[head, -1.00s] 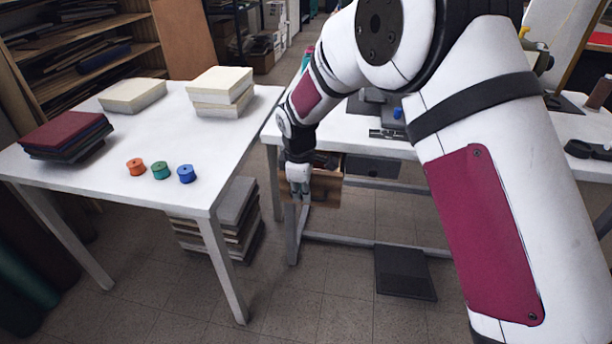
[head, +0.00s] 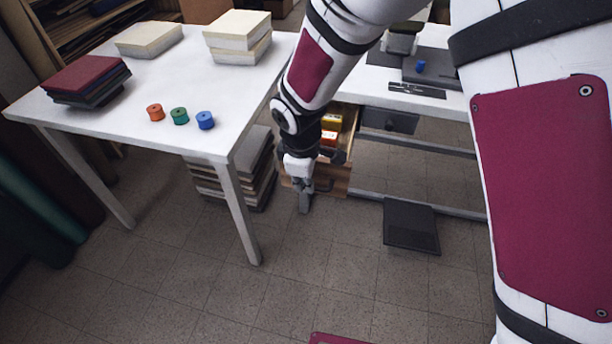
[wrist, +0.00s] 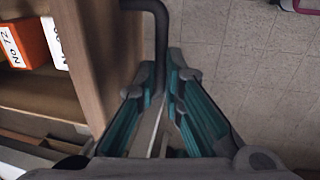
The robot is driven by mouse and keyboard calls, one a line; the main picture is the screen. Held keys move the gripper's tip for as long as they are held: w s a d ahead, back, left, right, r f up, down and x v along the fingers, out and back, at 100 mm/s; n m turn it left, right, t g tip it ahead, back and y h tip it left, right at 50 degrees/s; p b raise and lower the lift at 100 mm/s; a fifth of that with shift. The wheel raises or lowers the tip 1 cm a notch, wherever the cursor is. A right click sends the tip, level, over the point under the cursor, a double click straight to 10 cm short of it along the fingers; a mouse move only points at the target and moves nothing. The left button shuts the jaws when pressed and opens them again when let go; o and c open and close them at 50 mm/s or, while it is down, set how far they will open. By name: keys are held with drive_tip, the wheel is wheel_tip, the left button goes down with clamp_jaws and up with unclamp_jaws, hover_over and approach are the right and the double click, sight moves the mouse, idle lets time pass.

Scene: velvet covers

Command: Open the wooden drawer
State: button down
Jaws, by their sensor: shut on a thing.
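The wooden drawer (head: 336,177) is pulled out from under the right-hand white table, and its inside shows. My gripper (head: 304,200) is at the drawer's front. In the wrist view the dark bar handle (wrist: 160,35) runs down from the drawer's front panel (wrist: 98,50) to between the teal-padded fingers of my gripper (wrist: 164,100), which are shut on it. My forearm hides part of the drawer in the head view.
The left white table (head: 185,95) holds orange, green and blue spools, pale blocks and stacked covers. Stacked boards (head: 255,170) stand beneath it, near the drawer. A dark flat pad (head: 410,226) lies on the floor at right. The floor in front is clear.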

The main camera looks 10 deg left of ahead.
drive_tip(key=c, duration=1.7)
unclamp_jaws()
drive_tip(key=r, duration=0.4)
drive_tip(key=s+r, duration=0.1)
drive_tip(key=r, duration=0.2)
drive_tip(key=s+r, duration=0.1)
drive_tip(key=r, duration=0.3)
drive_tip(key=shift+s+r, duration=0.1)
drive_tip(key=shift+r, duration=0.25)
